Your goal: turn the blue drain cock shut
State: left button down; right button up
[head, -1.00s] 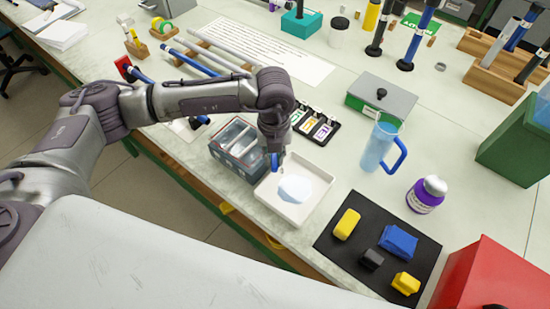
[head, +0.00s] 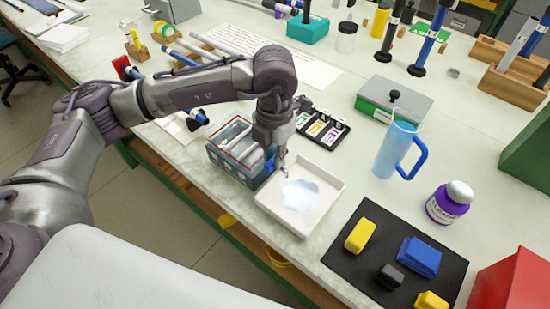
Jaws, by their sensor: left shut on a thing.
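A clear rectangular tank (head: 226,163) with a dark lower part stands near the bench's front edge. The blue drain cock (head: 269,164) is at its right side, and only a small blue patch of it shows beside my gripper. My left gripper (head: 279,168) points down at the tank's right end, shut on the cock; its fingers hide most of it, so the handle's angle cannot be told. A white tray (head: 335,186) sits right of the tank with a pale puddle (head: 300,196) in it. My right gripper is not in view.
A black mat (head: 340,258) with yellow, blue and black blocks lies at the front right. A blue jug (head: 394,150), a purple-labelled jar (head: 449,203) and a green box with a grey lid (head: 395,98) stand to the right. A black card holder (head: 325,128) lies behind the tray.

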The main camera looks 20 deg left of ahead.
pick_arm(q)
jog(key=shift+r, duration=0.1)
dwell(0.4)
jog(key=c, duration=1.1)
grip_release()
